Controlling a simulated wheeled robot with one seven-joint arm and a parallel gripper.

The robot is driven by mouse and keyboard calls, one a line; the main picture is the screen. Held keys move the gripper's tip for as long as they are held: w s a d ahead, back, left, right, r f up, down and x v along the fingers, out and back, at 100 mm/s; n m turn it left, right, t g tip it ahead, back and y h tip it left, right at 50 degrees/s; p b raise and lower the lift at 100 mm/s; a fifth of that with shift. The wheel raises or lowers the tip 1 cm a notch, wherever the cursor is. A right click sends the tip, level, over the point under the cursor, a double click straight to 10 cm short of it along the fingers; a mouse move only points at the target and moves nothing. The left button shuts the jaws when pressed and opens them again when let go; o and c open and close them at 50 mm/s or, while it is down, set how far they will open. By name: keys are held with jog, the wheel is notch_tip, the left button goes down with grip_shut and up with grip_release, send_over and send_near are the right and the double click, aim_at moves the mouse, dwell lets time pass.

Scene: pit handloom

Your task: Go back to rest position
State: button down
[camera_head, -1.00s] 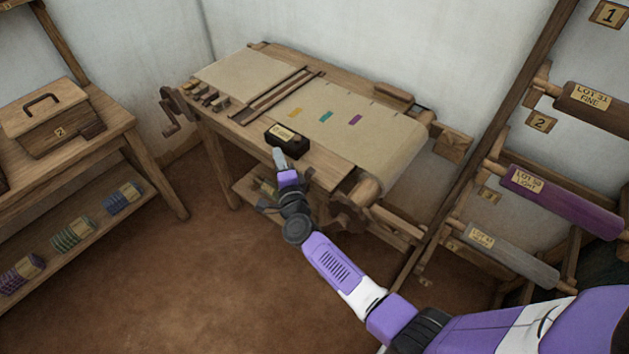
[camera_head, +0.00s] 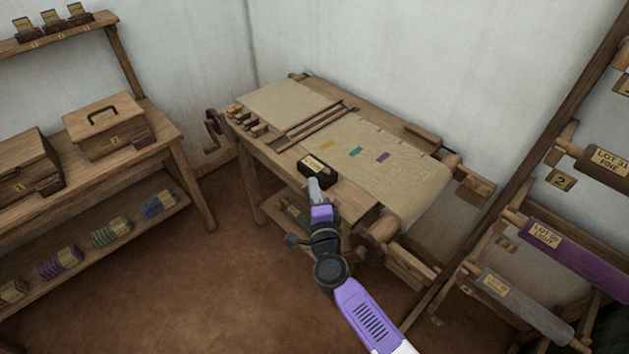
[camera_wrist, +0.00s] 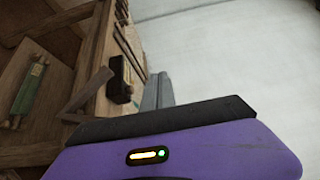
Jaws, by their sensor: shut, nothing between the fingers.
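My gripper (camera_head: 315,188) is shut and empty. In the head view its tip is at the front edge of the loom (camera_head: 262,148), just below a small black box (camera_head: 318,172) with a pale label. I cannot tell from this view whether the tip touches the box. In the wrist view the gripper's grey fingers (camera_wrist: 158,92) are together with nothing between them. The black box also shows in the wrist view (camera_wrist: 118,80), to the left of the fingers and apart from them.
A workbench (camera_head: 172,132) with lidded wooden boxes stands at the left, with yarn bundles on its lower shelf. A rack with labelled rolls, one of them purple (camera_head: 575,250), stands at the right. The brown floor (camera_head: 190,290) between bench and loom is clear.

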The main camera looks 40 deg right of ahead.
jog(key=shift+s+a+r, duration=0.4)
jog(key=shift+a+r, duration=0.05)
jog(key=shift+r, duration=0.05)
dwell(0.3)
jog(key=s+a+r+n+t+y, duration=0.2)
jog(key=s+a+r+n+t, duration=0.1)
jog(key=s+a+r+n, duration=0.5)
jog(key=s+a+f+n+g+y+b, duration=0.1)
jog(key=s+n, duration=0.4)
jog(key=s, duration=0.5)
jog(key=s+a+f+n+g+y+b, duration=0.1)
jog(key=s+a+f+n+y+b, duration=0.1)
jog(key=s, duration=0.8)
jog(key=s+a+f+n+g+y+b, duration=0.1)
jog(key=s+a+n+y+b, duration=0.2)
jog(key=s+n, duration=0.6)
jog(key=a+y, duration=0.1)
jog(key=a, duration=0.1)
jog(key=shift+s+a+f+y+b, duration=0.3)
jog(key=shift+s+a+f+b, duration=0.05)
jog(key=shift+s+a+b, duration=0.05)
